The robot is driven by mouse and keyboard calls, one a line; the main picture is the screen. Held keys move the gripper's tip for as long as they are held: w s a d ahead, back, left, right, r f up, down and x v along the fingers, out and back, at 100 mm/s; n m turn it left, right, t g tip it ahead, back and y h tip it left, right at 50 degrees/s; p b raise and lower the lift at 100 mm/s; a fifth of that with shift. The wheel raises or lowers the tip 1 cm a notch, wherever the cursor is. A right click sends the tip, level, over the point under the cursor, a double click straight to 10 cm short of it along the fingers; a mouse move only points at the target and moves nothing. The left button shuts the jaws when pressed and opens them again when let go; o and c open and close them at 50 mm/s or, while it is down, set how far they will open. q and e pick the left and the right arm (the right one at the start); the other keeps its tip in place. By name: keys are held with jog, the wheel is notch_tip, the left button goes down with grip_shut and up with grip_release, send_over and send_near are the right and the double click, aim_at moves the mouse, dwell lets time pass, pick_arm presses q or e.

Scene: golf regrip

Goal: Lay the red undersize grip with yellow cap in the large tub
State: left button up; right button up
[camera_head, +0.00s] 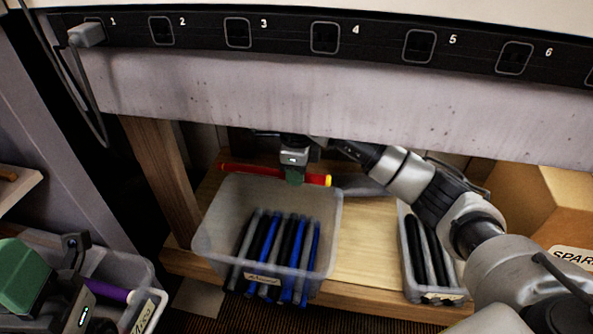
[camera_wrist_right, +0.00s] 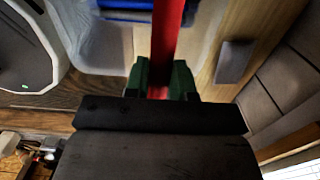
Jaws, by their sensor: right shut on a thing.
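The red grip (camera_head: 260,173) with its yellow cap (camera_head: 328,181) at the right end lies level, crosswise over the back of the large clear tub (camera_head: 213,222). My right gripper (camera_head: 294,176) is shut on it near the capped half. In the right wrist view the red grip (camera_wrist_right: 168,35) runs up between the green fingers (camera_wrist_right: 161,82). The tub holds several black, blue and grey grips (camera_head: 275,250). I cannot tell whether the red grip touches the rim. My left gripper (camera_head: 27,275) is partly in view at the lower left, its jaws unclear.
A narrow tub (camera_head: 431,297) with dark grips stands right of the large tub on the wooden shelf (camera_head: 365,250). Another tub (camera_head: 145,310) with a purple grip (camera_head: 108,291) is at lower left. A bench edge (camera_head: 330,95) hangs above. A cardboard box (camera_head: 560,215) is at right.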

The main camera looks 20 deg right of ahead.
jog(key=o, duration=0.9)
jog(key=shift+o, duration=0.2)
